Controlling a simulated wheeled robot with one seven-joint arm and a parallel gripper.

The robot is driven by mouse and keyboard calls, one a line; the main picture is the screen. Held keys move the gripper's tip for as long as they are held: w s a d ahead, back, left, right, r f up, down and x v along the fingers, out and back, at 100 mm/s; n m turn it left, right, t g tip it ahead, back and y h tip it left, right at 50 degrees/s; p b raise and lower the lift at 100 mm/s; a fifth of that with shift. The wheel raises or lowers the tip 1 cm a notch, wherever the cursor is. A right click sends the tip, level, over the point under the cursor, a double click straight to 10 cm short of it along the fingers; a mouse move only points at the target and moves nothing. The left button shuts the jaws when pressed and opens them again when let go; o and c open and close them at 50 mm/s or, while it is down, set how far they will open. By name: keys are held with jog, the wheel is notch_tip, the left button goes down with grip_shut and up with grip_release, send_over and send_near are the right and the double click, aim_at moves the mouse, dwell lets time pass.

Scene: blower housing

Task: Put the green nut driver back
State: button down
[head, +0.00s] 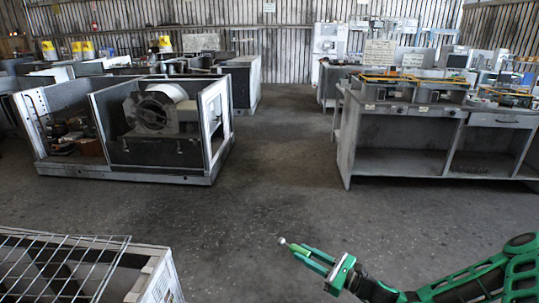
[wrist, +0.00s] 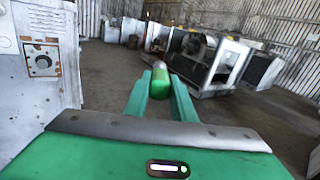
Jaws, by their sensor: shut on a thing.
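The green nut driver (wrist: 160,83) shows in the wrist view between the two green fingers of my gripper (wrist: 160,98), with a pale end pointing away from me. My gripper is shut on it and holds it in the air. In the head view my gripper (head: 305,252) is at the lower right, above open floor, with a small pale tip (head: 283,241) at its front end. Most of the nut driver is hidden by the fingers there. I cannot tell its place of storage in either view.
The blower housing (head: 155,110) sits in an open grey enclosure (head: 160,172) at the left. A grey workbench (head: 405,118) with equipment on top stands at the right. A wire-mesh rack (head: 60,262) is at the lower left. The floor (head: 270,180) between them is clear.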

jog(key=w+d+r+m+t+h, duration=0.2)
jog(key=d+m+t+h, duration=0.1)
jog(key=d, duration=0.6)
jog(key=w+d+r+m+t+h, duration=0.2)
jog(key=w+d+r+h, duration=0.1)
jog(key=d, duration=0.6)
notch_tip(320, 180, up, 13)
jog(key=w+m+t+h, duration=0.1)
jog(key=w+m+h, duration=0.1)
jog(key=h, duration=0.1)
jog(key=shift+w, duration=0.2)
jog(key=shift+a, duration=0.15)
